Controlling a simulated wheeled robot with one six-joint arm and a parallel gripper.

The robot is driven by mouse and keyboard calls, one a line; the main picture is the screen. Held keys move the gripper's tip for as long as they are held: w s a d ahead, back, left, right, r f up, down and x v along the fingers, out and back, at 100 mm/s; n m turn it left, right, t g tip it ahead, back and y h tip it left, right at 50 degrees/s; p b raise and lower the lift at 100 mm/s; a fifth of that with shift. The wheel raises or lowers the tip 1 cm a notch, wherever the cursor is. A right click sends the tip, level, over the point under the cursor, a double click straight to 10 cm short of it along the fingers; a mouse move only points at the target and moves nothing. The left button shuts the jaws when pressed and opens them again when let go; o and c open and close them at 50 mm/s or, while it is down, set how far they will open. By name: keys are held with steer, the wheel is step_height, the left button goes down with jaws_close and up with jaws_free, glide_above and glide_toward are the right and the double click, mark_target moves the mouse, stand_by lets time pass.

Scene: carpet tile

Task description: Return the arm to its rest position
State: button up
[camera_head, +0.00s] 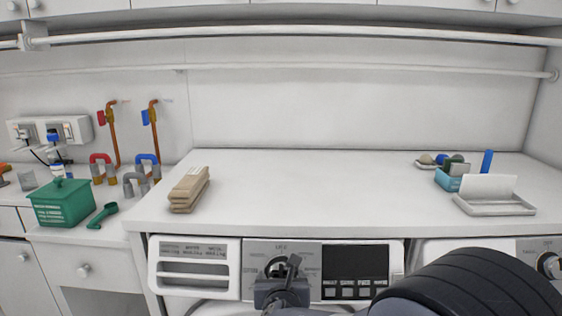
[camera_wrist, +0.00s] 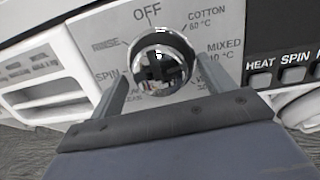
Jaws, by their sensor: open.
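My gripper (camera_head: 284,266) is low in the middle of the head view, in front of the washing machine's control panel (camera_head: 256,247). In the wrist view my gripper (camera_wrist: 169,80) is open, with one finger on each side of the round chrome dial (camera_wrist: 162,62). I cannot tell whether the fingers touch the dial. Printed words such as OFF, RINSE, SPIN, COTTON and MIXED surround the dial. In the head view the dial (camera_head: 272,262) is partly hidden by my gripper.
A white countertop (camera_head: 330,190) lies above the machine, its middle clear. Folded beige cloths (camera_head: 189,189) lie at its left, a blue box (camera_head: 449,180) and white tray (camera_head: 496,207) at its right. A green tub (camera_head: 63,205) and scoop (camera_head: 103,214) sit farther left. A rail (camera_head: 300,33) runs overhead.

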steer(key=shift+r+n+p, duration=0.2)
steer(key=shift+n+p, duration=0.45)
steer(key=shift+n, duration=0.15)
steer(key=shift+v, duration=1.85)
steer(key=shift+d, duration=0.1)
